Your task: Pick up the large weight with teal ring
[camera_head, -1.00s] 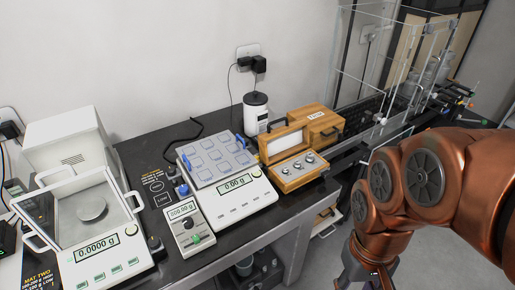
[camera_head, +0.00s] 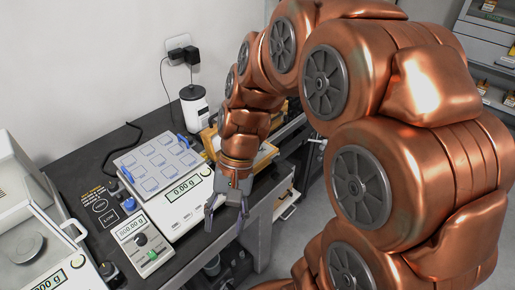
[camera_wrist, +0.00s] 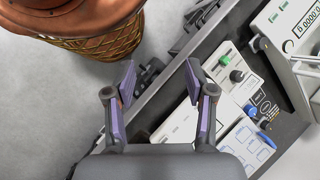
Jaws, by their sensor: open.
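I cannot make out a large weight with a teal ring in either view now. The wooden box (camera_head: 207,142), which holds small metal weights in the earlier picture, is now mostly hidden behind my arm. My gripper (camera_head: 226,222) points down over the front edge of the dark table, just right of the flat white scale (camera_head: 184,210). Its fingers are apart with nothing between them. In the wrist view my gripper (camera_wrist: 161,80) is open, with the table edge and grey floor beyond.
A balance with a round pan (camera_head: 28,248) is at the left. Dark items lie under the table.

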